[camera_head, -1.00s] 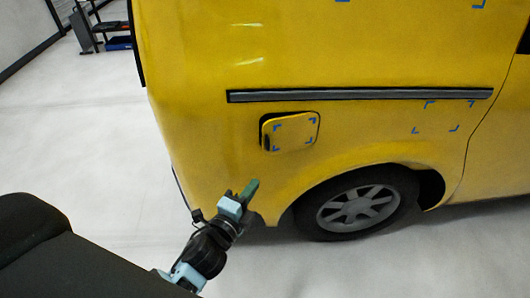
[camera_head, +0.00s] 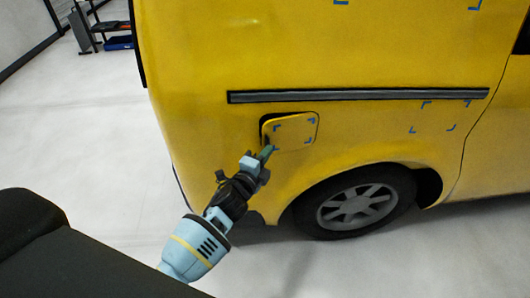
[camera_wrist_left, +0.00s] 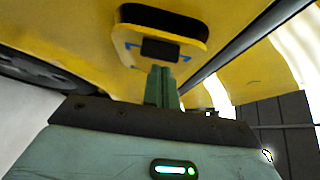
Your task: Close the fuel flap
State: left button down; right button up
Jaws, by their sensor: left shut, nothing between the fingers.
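The yellow fuel flap (camera_head: 292,130) is on the side of the yellow van, above and left of the wheel. It stands slightly open, with a dark gap along its left edge. Blue corner marks are on its face. In the left wrist view the flap (camera_wrist_left: 193,50) is ahead of the fingers, with a black piece at its middle and a dark opening behind it. My left gripper (camera_head: 266,153) is shut and empty, its green fingertips at the flap's lower left corner. I cannot tell whether they touch it. My right gripper is out of view.
The yellow van body (camera_head: 220,150) fills the right side. A dark trim strip (camera_head: 360,95) runs above the flap, and the rear wheel (camera_head: 358,205) is below right. The pale floor (camera_head: 100,150) at left is clear. A rack (camera_head: 100,28) stands far back.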

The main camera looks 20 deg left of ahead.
pick_arm(q)
jog(key=shift+w+a, duration=0.15)
jog(key=shift+w, duration=0.05)
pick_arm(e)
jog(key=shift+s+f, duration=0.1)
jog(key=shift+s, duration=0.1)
pick_arm(q)
jog(key=w+a, duration=0.3)
jog(key=shift+w+a, duration=0.1)
jog(key=shift+a, duration=0.15)
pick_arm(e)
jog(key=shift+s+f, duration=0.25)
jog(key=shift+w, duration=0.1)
pick_arm(q)
jog(key=shift+f, duration=0.1)
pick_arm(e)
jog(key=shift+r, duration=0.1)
